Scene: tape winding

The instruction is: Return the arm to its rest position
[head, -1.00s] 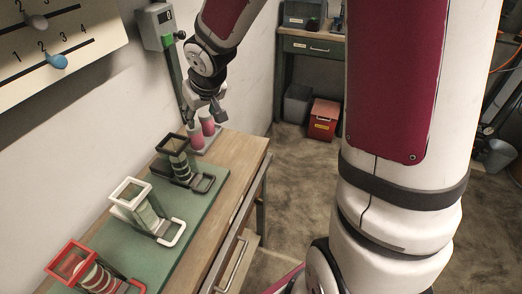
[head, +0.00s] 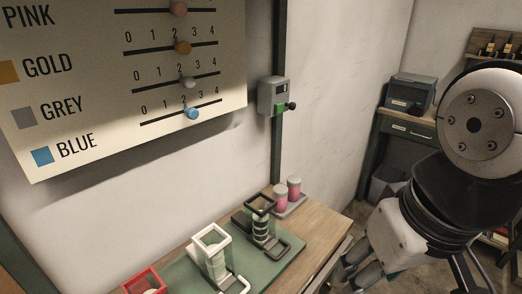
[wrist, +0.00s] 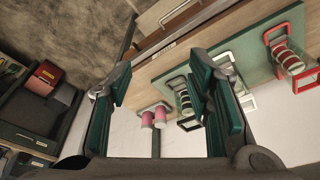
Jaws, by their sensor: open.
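My arm is folded at the right of the head view, and its gripper (head: 358,270) hangs near the lower edge, to the right of the workbench (head: 318,222). In the wrist view my gripper (wrist: 160,74) has its two green-padded fingers wide apart with nothing between them. The bench lies beyond the fingers there. On it, a black-framed winder (head: 262,220), a white-framed winder (head: 212,252) and a red-framed winder (head: 143,281) stand in a row on a green mat (head: 184,272).
A slider board (head: 120,75) hangs on the left wall. A grey box with a green part (head: 272,97) is on the post. A side desk (head: 405,125) stands at the back, with a red bin (wrist: 44,78) showing in the wrist view. Open floor lies right of the bench.

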